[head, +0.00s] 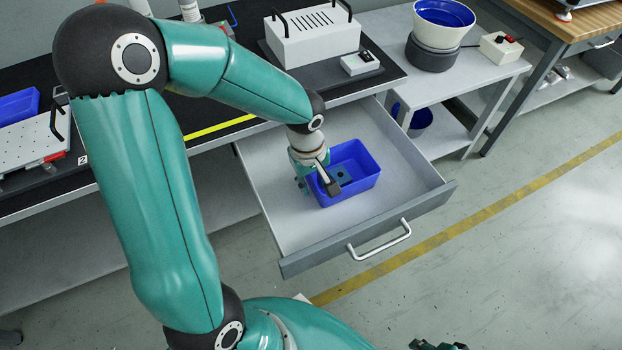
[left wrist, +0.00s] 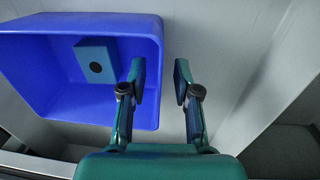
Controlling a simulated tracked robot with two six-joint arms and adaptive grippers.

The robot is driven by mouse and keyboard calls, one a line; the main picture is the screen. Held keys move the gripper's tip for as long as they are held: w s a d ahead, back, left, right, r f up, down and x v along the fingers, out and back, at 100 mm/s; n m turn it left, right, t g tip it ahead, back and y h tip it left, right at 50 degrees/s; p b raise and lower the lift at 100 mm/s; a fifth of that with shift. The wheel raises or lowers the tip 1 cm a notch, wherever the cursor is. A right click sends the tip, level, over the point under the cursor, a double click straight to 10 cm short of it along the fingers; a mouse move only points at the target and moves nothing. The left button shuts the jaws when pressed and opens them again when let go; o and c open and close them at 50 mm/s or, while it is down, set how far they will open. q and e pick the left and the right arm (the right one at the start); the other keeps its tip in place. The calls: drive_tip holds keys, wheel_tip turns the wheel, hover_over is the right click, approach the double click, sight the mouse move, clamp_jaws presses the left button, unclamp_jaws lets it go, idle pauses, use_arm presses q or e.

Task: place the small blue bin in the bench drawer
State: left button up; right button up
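The small blue bin (head: 357,188) is upright inside the open bench drawer (head: 285,215) and appears to sit on its floor. A small blue block with a dark hole (left wrist: 96,62) lies in the bin. My left gripper (head: 328,183) is at the bin's near-left side. In the left wrist view, the fingers of the left gripper (left wrist: 160,88) are apart, one on each side of the bin's wall (left wrist: 145,115), with a visible gap between them. A dark and teal part at the bottom edge of the head view may be my right gripper (head: 438,345), mostly cut off.
The drawer front has a metal handle (head: 378,240). A white box with black handles (head: 312,36) stands on the black bench above. A blue bowl feeder (head: 440,30) stands on the side table at the right. Drawer floor around the bin is clear.

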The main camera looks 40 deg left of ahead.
use_arm(q)
wheel_tip(320, 180, up, 11)
drive_tip(key=p, duration=0.2)
drive_tip(key=shift+s+a+f, duration=0.15)
drive_tip(key=shift+s, duration=0.2)
drive_tip(key=shift+s, duration=0.15)
